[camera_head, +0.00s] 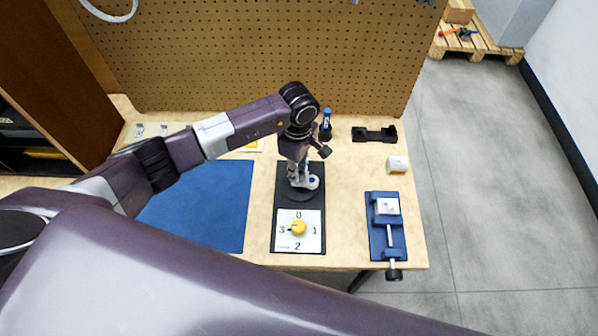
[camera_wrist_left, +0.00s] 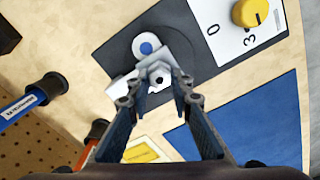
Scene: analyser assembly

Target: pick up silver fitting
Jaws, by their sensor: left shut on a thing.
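The silver fitting (camera_wrist_left: 157,70) is a hex-shaped metal piece seen between the fingertips of my left gripper (camera_wrist_left: 162,88) in the left wrist view. The fingers are shut on it. In the head view my left gripper (camera_head: 298,176) points down over the far part of the black base plate (camera_head: 286,218). The fitting is mostly hidden there by the gripper. Just beyond it is a pale part with a blue round centre (camera_wrist_left: 147,47), which also shows in the head view (camera_head: 313,181). I cannot tell whether the fitting touches this part. My right gripper is not in view.
A yellow knob (camera_head: 298,228) sits on a numbered white dial plate at the near end of the base plate. A blue mat (camera_head: 205,205) lies left. A blue vise (camera_head: 386,222), white cylinder (camera_head: 398,164) and black holder (camera_head: 374,134) stand right. Upright tools (camera_head: 326,122) stand behind.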

